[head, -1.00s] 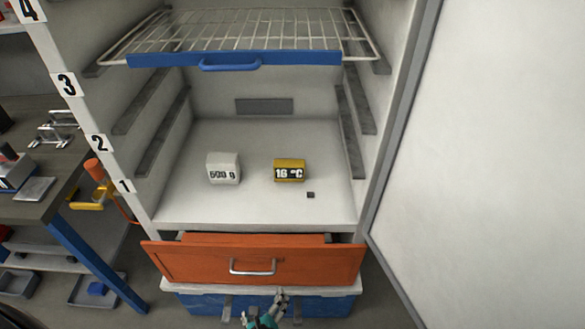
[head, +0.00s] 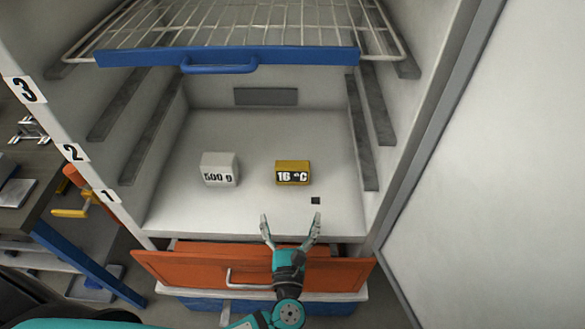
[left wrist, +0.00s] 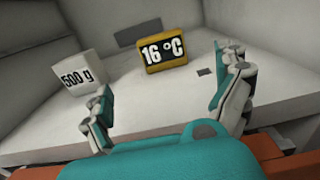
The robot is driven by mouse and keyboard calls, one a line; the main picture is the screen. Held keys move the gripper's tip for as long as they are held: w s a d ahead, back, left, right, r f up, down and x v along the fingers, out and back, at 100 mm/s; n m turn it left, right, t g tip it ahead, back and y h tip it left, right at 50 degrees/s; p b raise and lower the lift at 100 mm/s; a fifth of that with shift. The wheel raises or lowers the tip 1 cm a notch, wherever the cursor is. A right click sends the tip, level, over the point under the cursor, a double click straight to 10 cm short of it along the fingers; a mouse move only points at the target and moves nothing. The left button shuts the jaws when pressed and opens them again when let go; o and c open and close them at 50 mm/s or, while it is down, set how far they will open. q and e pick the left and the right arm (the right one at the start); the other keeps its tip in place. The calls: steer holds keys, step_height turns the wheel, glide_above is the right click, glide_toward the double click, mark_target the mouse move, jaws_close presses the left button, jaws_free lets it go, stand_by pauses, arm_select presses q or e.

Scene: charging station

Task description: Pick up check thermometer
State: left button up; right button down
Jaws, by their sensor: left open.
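The check thermometer is a small yellow block (head: 293,172) with a dark face reading 16 °C. It stands on the white cabinet floor, right of the white 500 g block (head: 220,170). My left gripper (head: 291,222) is open and empty at the front edge of that floor, in front of the thermometer and apart from it. In the left wrist view the thermometer (left wrist: 164,52) shows beyond and between my open fingers (left wrist: 168,98), and the 500 g block (left wrist: 80,73) is beyond the left finger. My right gripper is not in view.
A small dark square (head: 315,201) lies on the floor in front of the thermometer. A wire shelf with a blue front bar (head: 225,58) hangs above. An orange drawer (head: 180,267) protrudes below. The open white door (head: 500,190) stands at the right.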

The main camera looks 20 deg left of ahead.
arm_select(q)
steer(key=b, duration=0.1)
glide_toward(292, 174)
steer(key=shift+w+a, duration=0.25)
steer(key=shift+w, duration=0.3)
steer(key=x, duration=0.2)
steer(key=shift+w+b, duration=0.3)
steer(key=shift+b, duration=0.1)
steer(key=shift+w+a, duration=0.2)
steer(key=shift+w, duration=0.3)
steer(key=shift+w+a+r, duration=0.1)
steer(key=shift+w, duration=0.2)
steer(key=b+x, duration=0.1)
steer(key=x, duration=0.2)
steer(key=shift+w+b, duration=0.35)
steer(key=shift+b, duration=0.05)
steer(key=shift+w+a, duration=0.15)
steer(key=shift+w, duration=0.25)
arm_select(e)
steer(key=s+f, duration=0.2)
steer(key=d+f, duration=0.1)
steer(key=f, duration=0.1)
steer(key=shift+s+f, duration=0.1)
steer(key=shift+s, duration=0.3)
arm_select(q)
steer(key=c, duration=1)
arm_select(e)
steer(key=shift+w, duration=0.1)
